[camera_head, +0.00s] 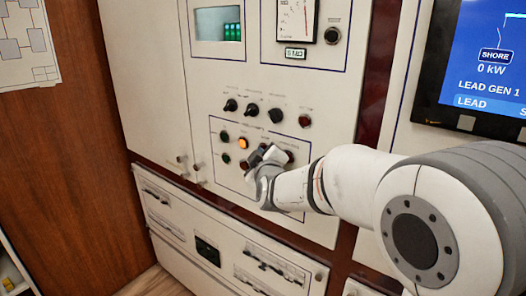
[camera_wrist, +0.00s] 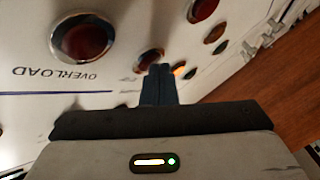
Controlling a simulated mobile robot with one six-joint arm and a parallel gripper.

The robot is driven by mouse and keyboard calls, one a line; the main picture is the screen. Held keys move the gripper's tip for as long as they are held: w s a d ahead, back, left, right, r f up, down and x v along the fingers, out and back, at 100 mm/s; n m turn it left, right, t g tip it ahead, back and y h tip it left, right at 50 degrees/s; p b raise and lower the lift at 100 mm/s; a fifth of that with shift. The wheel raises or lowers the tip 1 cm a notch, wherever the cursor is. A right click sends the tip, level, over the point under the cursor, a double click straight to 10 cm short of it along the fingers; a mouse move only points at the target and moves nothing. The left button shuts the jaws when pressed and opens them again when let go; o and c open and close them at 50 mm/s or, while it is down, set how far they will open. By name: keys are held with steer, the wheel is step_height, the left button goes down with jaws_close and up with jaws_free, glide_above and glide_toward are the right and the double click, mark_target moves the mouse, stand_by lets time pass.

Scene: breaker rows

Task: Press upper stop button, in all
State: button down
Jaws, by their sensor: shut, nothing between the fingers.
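A cream control panel holds a boxed group of round buttons (camera_head: 234,149) in the head view; their labels are too small to read. One button (camera_head: 243,143) glows orange. My gripper (camera_head: 268,155) is at the right part of this group, its fingers closed with nothing between them. In the wrist view, the shut fingers (camera_wrist: 160,72) point at a dark red button (camera_wrist: 150,59) and cover its lower edge. Whether they touch it, I cannot tell. Which button is the upper stop button cannot be read.
A larger red button (camera_wrist: 83,38) marked OVERLOAD sits beside my fingers. Several dark knobs (camera_head: 253,109) are above the button group. A lit screen (camera_head: 490,65) is at right, and drawer-like lower panels (camera_head: 215,240) are below.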

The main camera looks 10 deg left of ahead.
steer(key=shift+s, duration=0.15)
steer(key=shift+s+a, duration=0.25)
steer(key=shift+s, duration=0.35)
steer(key=s, duration=0.1)
steer(key=s+a, duration=0.1)
steer(key=s, duration=0.1)
steer(key=s+a+p, duration=0.1)
steer(key=shift+s, duration=0.35)
stand_by(0.5)
